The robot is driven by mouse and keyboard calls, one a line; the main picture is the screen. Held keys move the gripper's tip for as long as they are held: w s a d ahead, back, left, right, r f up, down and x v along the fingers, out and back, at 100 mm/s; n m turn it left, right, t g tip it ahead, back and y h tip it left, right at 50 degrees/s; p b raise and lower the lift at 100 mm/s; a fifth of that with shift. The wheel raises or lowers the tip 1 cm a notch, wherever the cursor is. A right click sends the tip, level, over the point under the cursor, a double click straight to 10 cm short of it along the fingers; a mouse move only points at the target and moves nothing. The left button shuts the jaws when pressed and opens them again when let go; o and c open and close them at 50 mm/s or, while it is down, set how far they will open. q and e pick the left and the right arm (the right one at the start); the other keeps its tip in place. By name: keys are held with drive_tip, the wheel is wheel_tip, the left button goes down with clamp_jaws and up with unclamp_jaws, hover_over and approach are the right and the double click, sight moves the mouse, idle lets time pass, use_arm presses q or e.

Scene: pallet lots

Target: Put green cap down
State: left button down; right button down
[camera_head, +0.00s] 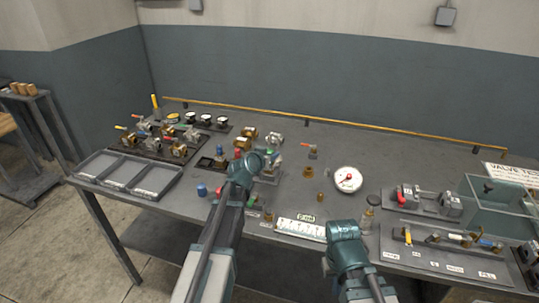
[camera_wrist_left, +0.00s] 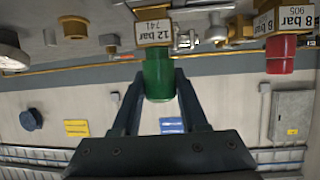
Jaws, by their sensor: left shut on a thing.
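The green cap (camera_wrist_left: 158,76) is between the two fingers of my left gripper (camera_wrist_left: 158,80) in the left wrist view. It is in line with a brass body tagged "12 bar 741" (camera_wrist_left: 154,33); I cannot tell whether they are joined. In the head view my left gripper (camera_head: 262,160) is over the middle of the bench, its fingers mostly hidden by the wrist. My right arm (camera_head: 344,235) is at the front edge of the bench; its jaws cannot be made out.
A red cap (camera_wrist_left: 280,55) tagged "8 bar 905" is near the held cap. A blue cap (camera_head: 202,190) lies on the bench front. An empty divided tray (camera_head: 128,174) is at left, a round gauge (camera_head: 347,179) at right. Bench (camera_head: 400,165) behind the gauge is clear.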

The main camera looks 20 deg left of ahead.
use_arm(q)
drive_tip(key=shift+c, duration=2.2)
unclamp_jaws()
drive_tip(key=shift+r+p, duration=0.6)
drive_tip(key=p+v, duration=0.4)
drive_tip(key=v, duration=0.8)
drive_tip(key=shift+p, duration=0.35)
